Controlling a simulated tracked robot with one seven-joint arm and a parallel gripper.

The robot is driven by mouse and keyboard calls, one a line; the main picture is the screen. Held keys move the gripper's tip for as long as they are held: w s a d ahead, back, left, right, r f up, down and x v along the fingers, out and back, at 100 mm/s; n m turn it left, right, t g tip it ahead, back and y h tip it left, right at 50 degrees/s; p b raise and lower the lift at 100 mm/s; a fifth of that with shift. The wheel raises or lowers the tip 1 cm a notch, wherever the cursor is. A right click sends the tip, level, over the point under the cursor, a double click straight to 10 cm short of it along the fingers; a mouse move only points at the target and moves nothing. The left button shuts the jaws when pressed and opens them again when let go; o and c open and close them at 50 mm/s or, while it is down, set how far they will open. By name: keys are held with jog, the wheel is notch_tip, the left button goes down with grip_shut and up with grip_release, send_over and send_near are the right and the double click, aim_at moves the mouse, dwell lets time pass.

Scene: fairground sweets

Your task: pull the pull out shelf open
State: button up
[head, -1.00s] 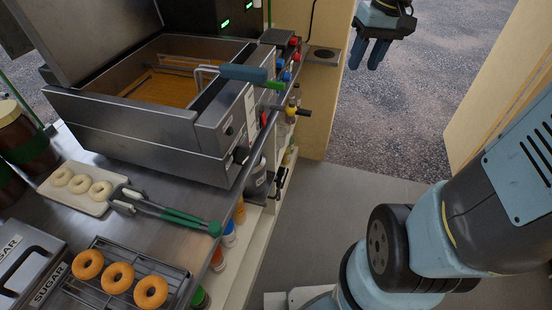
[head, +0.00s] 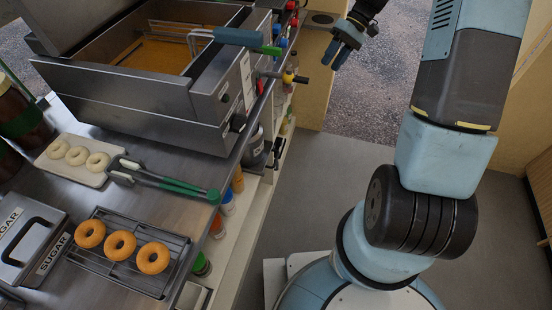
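The pull out shelf (head: 257,207) is a cream unit under the counter's right edge, with several bottles standing in it. A black handle (head: 279,152) sits on its side facing the aisle. How far out the shelf stands is hard to tell from above. My gripper (head: 336,54) is at the top of the view, above and beyond the handle and apart from it.
Green-handled tongs (head: 170,182), a rack (head: 165,283) with orange-brown doughnuts and a sugar box (head: 25,240) lie nearer. The grey aisle floor (head: 310,200) is clear.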

jog(key=w+f+g+y, duration=0.1)
jog(key=w+f+y, duration=0.25)
jog(key=f, duration=0.85)
jog(key=m+t+y, duration=0.2)
jog(key=t+y, duration=0.2)
jog(key=y, duration=0.6)
send_near(277, 157)
jog(key=a, duration=1)
jog(key=shift+s+r, duration=0.4)
grip_shut()
